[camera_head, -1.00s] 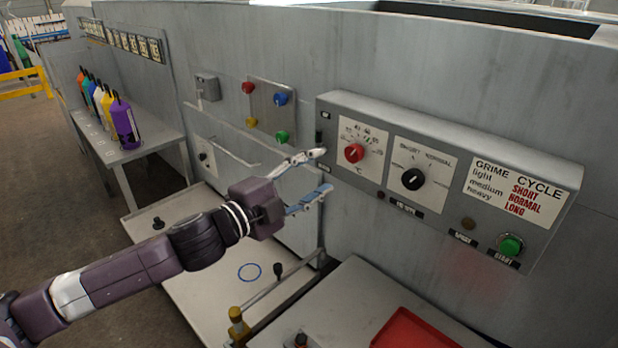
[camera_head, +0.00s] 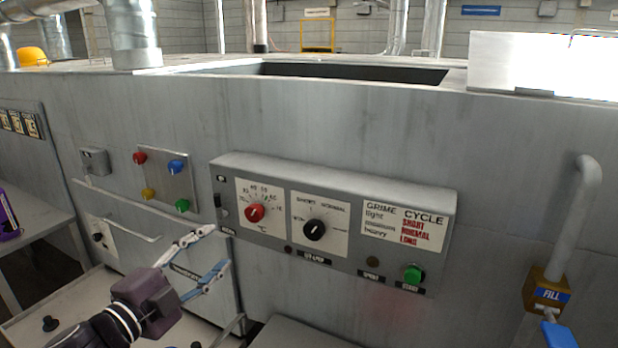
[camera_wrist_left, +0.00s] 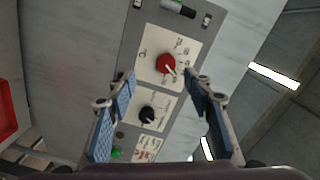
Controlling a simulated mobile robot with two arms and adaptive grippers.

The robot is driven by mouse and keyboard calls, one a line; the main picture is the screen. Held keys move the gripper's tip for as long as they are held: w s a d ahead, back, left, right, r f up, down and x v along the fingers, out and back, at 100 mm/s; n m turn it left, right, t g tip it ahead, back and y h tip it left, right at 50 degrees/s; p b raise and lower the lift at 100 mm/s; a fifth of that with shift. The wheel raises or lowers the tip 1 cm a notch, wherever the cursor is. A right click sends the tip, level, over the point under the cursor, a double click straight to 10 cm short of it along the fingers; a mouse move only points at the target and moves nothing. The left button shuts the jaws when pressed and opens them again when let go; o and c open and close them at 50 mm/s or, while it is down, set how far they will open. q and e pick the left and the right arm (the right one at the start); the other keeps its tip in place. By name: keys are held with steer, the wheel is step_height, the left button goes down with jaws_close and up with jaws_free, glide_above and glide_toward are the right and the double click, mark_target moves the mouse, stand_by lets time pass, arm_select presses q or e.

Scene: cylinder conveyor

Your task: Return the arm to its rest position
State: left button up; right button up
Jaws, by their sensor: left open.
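My left gripper (camera_head: 214,252) is open and empty. It is in front of the machine, left of and a little below the grey control panel (camera_head: 340,250). In the left wrist view the open fingers (camera_wrist_left: 160,95) frame the panel, with the red dial (camera_wrist_left: 165,64) and the black dial (camera_wrist_left: 147,114) between them. The red dial (camera_head: 254,213) and black dial (camera_head: 314,229) also show in the head view, apart from the fingers. My right gripper is not in view.
A plate with coloured buttons (camera_head: 166,178) is on the machine wall left of the panel. A green start button (camera_head: 413,273) is at the panel's lower right. A pipe with a FILL label (camera_head: 551,294) stands at the right. A red tray (camera_wrist_left: 8,110) shows in the left wrist view.

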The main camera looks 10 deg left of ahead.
arm_select(q)
steer(key=s+a+f+n+g+y, duration=0.1)
steer(key=s+f+n+g+y, duration=0.25)
steer(key=f, duration=0.65)
steer(key=s+f+n+g+y, duration=0.1)
steer(key=s+f+n+y, duration=0.1)
steer(key=s+f+n, duration=0.6)
steer(key=s+d+f+n+g, duration=0.2)
steer(key=s+d+f+g, duration=0.15)
steer(key=s+f, duration=0.5)
steer(key=s+d+f+n+g, duration=0.2)
steer(key=s+f+g, duration=0.3)
steer(key=s+f, duration=0.35)
step_height(320, 180, down, 26)
steer(key=s+g, duration=0.2)
steer(key=s, duration=0.1)
steer(key=s+a+f+g+b, duration=0.1)
steer(key=s+a+f, duration=0.2)
steer(key=s+f, duration=1.4)
steer(key=shift+a+f+m+b, duration=0.15)
steer(key=shift+f+m+b, duration=0.05)
steer(key=shift+m+b, duration=0.15)
steer(key=shift+c, duration=0.4)
